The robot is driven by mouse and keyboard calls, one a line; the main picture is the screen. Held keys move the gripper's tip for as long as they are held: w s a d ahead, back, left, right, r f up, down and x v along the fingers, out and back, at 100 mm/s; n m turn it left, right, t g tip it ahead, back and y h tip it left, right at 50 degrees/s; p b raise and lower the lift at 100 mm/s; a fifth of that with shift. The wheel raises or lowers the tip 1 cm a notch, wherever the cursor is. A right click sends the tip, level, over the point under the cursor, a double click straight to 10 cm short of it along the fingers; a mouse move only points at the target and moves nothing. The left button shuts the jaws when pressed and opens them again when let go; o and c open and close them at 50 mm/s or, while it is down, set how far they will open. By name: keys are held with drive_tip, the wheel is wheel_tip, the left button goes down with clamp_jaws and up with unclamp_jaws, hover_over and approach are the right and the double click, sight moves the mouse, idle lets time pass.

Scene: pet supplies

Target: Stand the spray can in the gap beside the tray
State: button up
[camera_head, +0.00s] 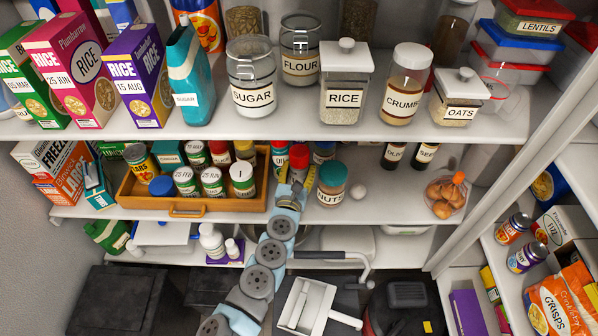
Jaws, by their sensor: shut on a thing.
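The wooden tray (188,203) sits on the middle shelf at the left and holds several jars and cans. My gripper (297,178) reaches in over the shelf just right of the tray. Its fingers are shut around a red-capped can (299,158), which looks like the spray can. Most of its body is hidden by my gripper, so I cannot tell whether its base touches the shelf. A nuts jar (331,188) with a teal lid stands close on the right of my gripper.
The upper shelf (300,122) overhangs the space.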

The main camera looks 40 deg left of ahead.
drive_tip(key=shift+f, duration=0.25)
drive_tip(key=shift+f, duration=0.15)
drive_tip(key=o, duration=0.9)
drive_tip(key=shift+r, duration=0.25)
drive_tip(key=shift+v, duration=6)
